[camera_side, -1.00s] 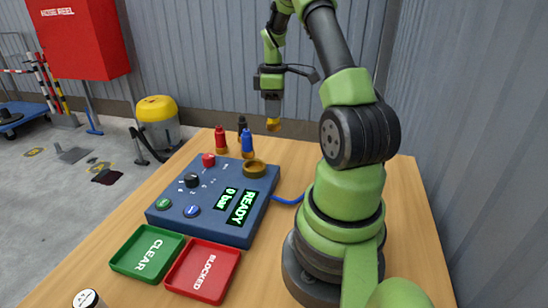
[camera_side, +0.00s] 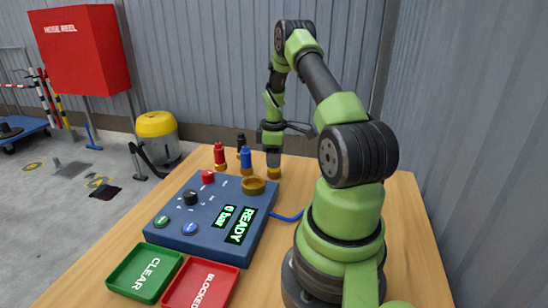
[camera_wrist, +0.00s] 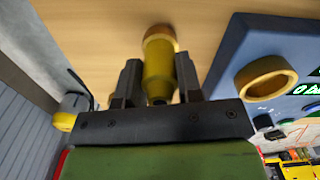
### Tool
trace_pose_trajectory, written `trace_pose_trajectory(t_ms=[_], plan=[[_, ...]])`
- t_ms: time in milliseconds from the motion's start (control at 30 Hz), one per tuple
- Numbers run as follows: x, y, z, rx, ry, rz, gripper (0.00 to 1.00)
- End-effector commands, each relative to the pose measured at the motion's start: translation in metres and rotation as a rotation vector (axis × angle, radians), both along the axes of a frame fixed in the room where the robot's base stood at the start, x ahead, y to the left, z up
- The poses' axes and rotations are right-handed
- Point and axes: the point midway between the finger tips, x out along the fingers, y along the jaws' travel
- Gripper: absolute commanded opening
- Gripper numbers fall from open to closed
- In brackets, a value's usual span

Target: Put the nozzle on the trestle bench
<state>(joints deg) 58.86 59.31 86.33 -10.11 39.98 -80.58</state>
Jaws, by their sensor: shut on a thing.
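My gripper (camera_side: 273,158) is shut on a yellow nozzle with a brass-coloured end. In the wrist view the nozzle (camera_wrist: 158,72) sits between the two fingers, its wide end toward the wood. In the side view only its lower end (camera_side: 274,172) shows under the jaws, upright and very low over the far part of the trestle bench (camera_side: 408,225). I cannot tell whether it touches the wood. The bench top also shows in the wrist view (camera_wrist: 205,22).
Blue (camera_side: 246,160), red (camera_side: 219,155) and black (camera_side: 241,143) nozzles stand left of my gripper. A blue control panel (camera_side: 180,215) with a brass ring (camera_side: 253,185) is in front. Green (camera_side: 118,280) and red (camera_side: 178,296) trays lie nearer. The bench's right side is clear.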

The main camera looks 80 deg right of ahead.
Motion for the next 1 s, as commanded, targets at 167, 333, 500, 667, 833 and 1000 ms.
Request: trace_pose_trajectory(t_ms=[167,333,500,667,833,1000], plan=[[0.0,0.0,-0.002,0.0,0.0,0.0,0.51],[0.0,0.0,-0.002,0.0,0.0,0.0,0.59],[0.0,0.0,0.0,0.0,0.0,0.0,0.59],[0.0,-0.001,0.019,-0.005,-0.002,0.001,0.59],[0.0,-0.001,0.057,-0.006,-0.003,0.001,0.59],[0.0,-0.001,0.093,-0.005,-0.003,0.001,0.59]])
